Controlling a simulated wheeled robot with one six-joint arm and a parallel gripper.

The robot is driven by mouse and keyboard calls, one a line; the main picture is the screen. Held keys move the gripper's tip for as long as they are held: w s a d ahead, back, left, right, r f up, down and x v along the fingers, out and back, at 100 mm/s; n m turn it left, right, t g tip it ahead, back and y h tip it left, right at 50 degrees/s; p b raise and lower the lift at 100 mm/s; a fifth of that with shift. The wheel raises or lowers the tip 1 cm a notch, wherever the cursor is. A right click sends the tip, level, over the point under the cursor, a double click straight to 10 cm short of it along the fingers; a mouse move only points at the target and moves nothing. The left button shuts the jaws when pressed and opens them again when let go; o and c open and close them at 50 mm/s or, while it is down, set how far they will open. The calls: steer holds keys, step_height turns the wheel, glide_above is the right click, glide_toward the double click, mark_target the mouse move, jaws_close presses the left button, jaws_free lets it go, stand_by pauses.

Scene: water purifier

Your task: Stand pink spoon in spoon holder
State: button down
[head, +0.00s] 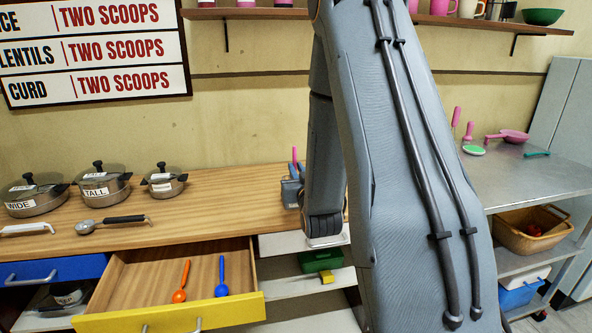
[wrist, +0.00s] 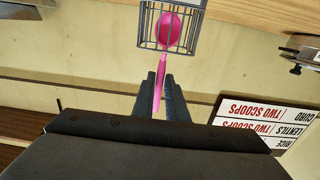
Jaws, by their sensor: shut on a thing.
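The pink spoon (wrist: 168,32) is held by its handle between the two dark fingers of my gripper (wrist: 163,82) in the wrist view. Its round bowl points away from the fingers, toward the counter. A grey wire spoon holder (wrist: 145,28) stands there, and the bowl overlaps its bars. I cannot tell whether the bowl is inside the holder or in front of it. In the head view my gripper (head: 294,172) is above the counter's right end, with a pink handle (head: 294,153) upright at it. My arm hides much of this area.
An open yellow-fronted drawer (head: 170,318) holds an orange spoon (head: 181,285) and a blue spoon (head: 221,283). Several lidded pots (head: 98,187) and a ladle (head: 112,222) are on the wooden counter (head: 215,205). A metal table (head: 512,183) at right bears pink utensils.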

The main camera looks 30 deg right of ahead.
steer(key=c, duration=1.7)
jaws_free()
steer(key=shift+s, duration=0.15)
steer(key=v, duration=0.7)
steer(key=shift+s+a, duration=0.1)
steer(key=shift+s, duration=0.2)
